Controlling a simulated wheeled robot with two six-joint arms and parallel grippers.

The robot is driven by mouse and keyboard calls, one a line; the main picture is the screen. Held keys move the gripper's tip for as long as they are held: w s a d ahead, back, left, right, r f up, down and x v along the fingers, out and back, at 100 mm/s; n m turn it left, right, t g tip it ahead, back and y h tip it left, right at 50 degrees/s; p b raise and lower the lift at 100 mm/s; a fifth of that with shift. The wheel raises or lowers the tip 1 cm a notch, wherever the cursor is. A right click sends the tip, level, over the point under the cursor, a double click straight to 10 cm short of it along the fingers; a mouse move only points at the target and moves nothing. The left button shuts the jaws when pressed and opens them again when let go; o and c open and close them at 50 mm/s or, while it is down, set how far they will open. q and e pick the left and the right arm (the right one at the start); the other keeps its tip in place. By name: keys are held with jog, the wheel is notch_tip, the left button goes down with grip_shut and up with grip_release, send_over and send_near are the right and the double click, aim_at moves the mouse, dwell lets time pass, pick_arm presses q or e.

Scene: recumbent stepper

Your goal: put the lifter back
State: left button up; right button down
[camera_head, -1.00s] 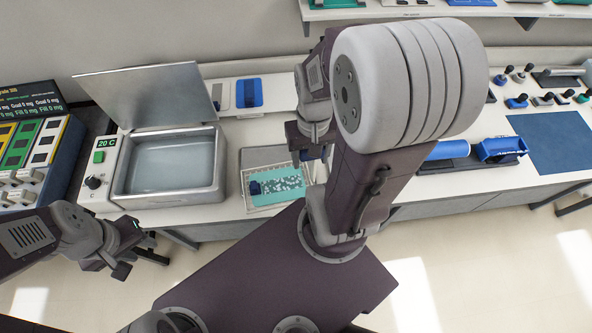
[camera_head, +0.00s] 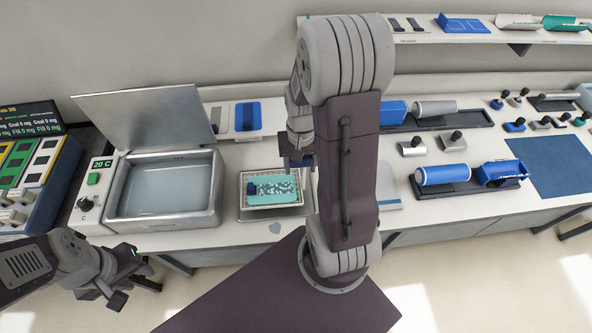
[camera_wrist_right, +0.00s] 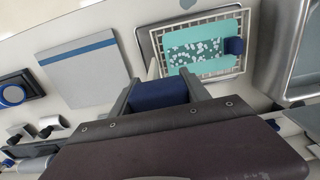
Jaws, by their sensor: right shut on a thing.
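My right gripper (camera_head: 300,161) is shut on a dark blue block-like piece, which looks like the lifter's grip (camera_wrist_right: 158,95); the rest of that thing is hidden. It is above the bench, just right of a white wire basket (camera_head: 272,206). My left gripper (camera_head: 131,284) looks open and empty, in front of the bench at lower left.
A steel water bath (camera_head: 216,212) with a raised lid (camera_head: 145,98) stands left of the basket. Behind are grey and blue plates (camera_head: 248,117). Right are a pale flat pad (camera_head: 388,190), rollers (camera_head: 442,174) and a blue mat (camera_head: 550,165). A pale patch (camera_head: 275,228) lies near the front edge.

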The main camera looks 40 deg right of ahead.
jog(key=f, duration=0.1)
jog(key=w+f, duration=0.1)
jog(key=f, duration=0.2)
jog(key=shift+w+d+f, duration=0.1)
jog(key=shift+w+f, duration=0.15)
jog(key=shift+f, duration=0.1)
jog(key=shift+w+f, duration=0.15)
jog(key=shift+f, duration=0.05)
jog(key=c, duration=0.9)
grip_release()
jog(key=shift+f, duration=0.15)
jog(key=shift+c, duration=0.2)
jog(key=o, duration=0.4)
